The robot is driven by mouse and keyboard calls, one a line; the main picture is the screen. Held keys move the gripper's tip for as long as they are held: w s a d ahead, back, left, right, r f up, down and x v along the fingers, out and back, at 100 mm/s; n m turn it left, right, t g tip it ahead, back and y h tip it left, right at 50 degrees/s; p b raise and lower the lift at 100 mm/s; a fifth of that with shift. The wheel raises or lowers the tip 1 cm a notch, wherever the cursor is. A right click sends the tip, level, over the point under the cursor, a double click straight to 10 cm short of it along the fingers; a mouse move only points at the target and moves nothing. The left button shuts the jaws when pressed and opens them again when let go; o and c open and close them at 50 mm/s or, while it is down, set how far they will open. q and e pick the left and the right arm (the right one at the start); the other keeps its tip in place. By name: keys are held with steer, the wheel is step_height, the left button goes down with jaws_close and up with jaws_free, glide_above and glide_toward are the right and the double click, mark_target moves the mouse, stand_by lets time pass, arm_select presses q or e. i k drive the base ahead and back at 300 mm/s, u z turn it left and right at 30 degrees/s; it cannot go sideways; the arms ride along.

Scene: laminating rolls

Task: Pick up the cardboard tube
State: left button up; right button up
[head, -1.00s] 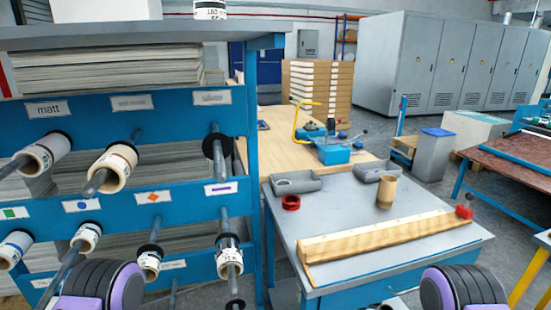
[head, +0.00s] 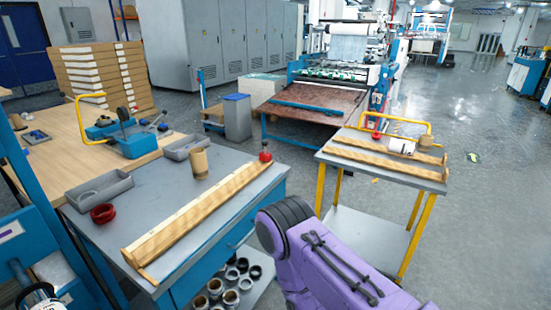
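A short brown cardboard tube (head: 199,163) stands upright on the grey-topped worktable (head: 150,187), behind the long wooden bar. A small tan piece, perhaps another tube, is on the yellow-legged cart (head: 425,141) at the right; it is too small to be sure. A purple arm link of mine fills the lower middle of the head view, in front of the table's right side. Neither gripper shows, so I cannot see their fingers.
A long wooden bar (head: 195,220) lies along the worktable's front edge, with a red knob (head: 265,154) at its far end. Grey trays (head: 98,190) and a red tape roll (head: 103,214) sit at left. Floor separates the worktable and yellow-legged cart (head: 380,163).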

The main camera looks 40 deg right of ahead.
mark_target(425, 140)
steer(key=z, duration=1.9)
steer(key=i, duration=2.35)
steer(key=z, duration=1.55)
